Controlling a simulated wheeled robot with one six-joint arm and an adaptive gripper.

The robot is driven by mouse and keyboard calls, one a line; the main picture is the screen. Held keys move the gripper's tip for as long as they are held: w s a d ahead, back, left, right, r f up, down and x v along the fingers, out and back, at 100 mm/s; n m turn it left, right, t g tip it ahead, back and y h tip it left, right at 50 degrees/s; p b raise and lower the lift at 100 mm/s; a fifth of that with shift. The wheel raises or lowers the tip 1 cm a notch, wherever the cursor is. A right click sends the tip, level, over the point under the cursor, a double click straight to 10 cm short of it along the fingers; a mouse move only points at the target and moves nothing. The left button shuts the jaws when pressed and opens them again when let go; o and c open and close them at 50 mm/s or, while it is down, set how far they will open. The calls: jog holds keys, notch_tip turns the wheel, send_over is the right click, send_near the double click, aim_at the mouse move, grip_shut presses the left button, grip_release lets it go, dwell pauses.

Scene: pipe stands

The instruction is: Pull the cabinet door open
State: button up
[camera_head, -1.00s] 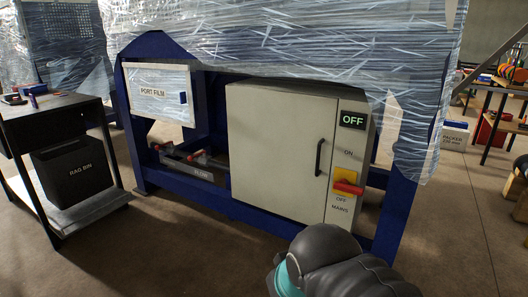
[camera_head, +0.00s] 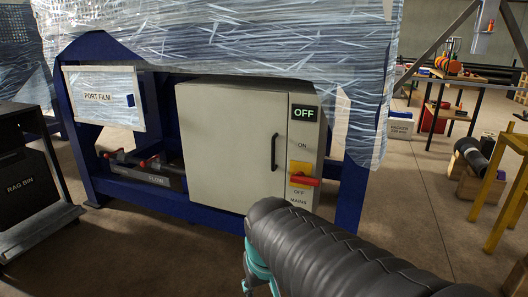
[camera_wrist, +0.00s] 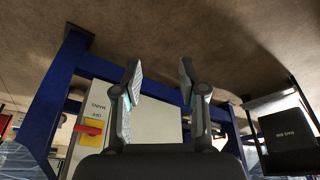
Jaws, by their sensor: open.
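The grey cabinet door (camera_head: 228,145) is shut, set in a blue frame in the head view. Its black vertical handle (camera_head: 274,152) is near the door's right edge. To its right are a lit "OFF" sign (camera_head: 304,113) and a red switch handle (camera_head: 305,180) on a yellow plate, lying level. The wrist view is upside down and shows the cabinet's lower part (camera_wrist: 155,122) and the red switch (camera_wrist: 87,129). My gripper (camera_wrist: 160,72) has its two fingers apart with nothing between them. The door handle cannot be made out in the wrist view.
A "PORT FILM" panel (camera_head: 98,97) hangs left of the cabinet, above a low rail unit (camera_head: 145,172). A rag bin (camera_head: 22,172) stands on a trolley at left. Wrapped film (camera_head: 220,40) overhangs above. Benches (camera_head: 450,105) stand at right; the floor in front is free.

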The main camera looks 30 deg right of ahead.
jog(key=w+d+f+m+t+h+b, duration=0.1)
jog(key=w+d+f, duration=0.3)
jog(key=w+d, duration=0.45)
jog(key=w+d+f+m+t+h+b, duration=0.15)
jog(key=w+d+f, duration=0.25)
jog(key=w+d, duration=0.4)
jog(key=n+t+h+b, duration=0.1)
jog(key=n+t+h, duration=0.1)
jog(key=t, duration=1)
send_near(274, 148)
jog(key=shift+m+g, duration=0.25)
jog(key=shift+m, duration=0.1)
jog(key=x, duration=1)
jog(key=shift+w+r+p, duration=0.25)
jog(key=shift+w+p, duration=0.1)
jog(key=shift+w, duration=0.05)
grip_shut()
